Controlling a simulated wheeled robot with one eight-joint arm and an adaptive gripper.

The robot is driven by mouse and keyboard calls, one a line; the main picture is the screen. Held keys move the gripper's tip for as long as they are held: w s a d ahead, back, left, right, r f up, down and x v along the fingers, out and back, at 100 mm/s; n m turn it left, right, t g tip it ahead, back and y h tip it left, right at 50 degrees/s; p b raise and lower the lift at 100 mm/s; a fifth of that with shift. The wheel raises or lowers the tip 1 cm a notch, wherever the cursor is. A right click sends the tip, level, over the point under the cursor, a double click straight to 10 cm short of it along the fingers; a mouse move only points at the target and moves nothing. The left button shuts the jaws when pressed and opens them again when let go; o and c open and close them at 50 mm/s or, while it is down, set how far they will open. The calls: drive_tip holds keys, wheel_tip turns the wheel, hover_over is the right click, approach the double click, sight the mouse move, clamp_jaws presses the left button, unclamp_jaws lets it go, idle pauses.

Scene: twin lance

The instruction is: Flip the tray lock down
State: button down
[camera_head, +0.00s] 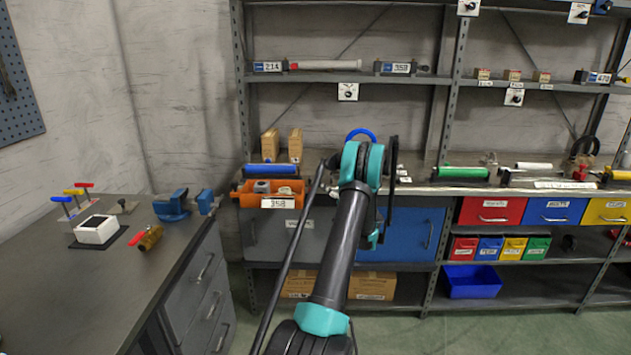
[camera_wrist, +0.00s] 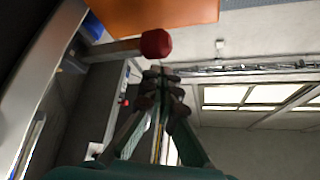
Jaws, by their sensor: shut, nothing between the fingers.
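My gripper (camera_wrist: 160,73) shows in the wrist view with its fingertips together and nothing between them. A dark red knob (camera_wrist: 156,44) on a short bar is just beyond the fingertips; it may be the tray lock's end. I cannot tell whether the fingers touch it. An orange surface (camera_wrist: 160,12), likely the tray, is at the top of that view, beyond the knob. In the head view an orange tray (camera_head: 247,200) with label 358 sits on the shelf left of my arm. My arm hides my gripper there, and I cannot make out the lock.
Blue drawer front (camera_head: 405,240) is below the worktop. A workbench (camera_head: 90,270) with a blue vise (camera_head: 172,206) is at the left. Shelf uprights (camera_head: 445,120) stand right of my arm.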

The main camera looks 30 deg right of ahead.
drive_tip(key=shift+s+a+f, duration=0.15)
drive_tip(key=shift+f, duration=0.75)
drive_tip(key=shift+a+f, duration=0.1)
drive_tip(key=shift+f, duration=0.1)
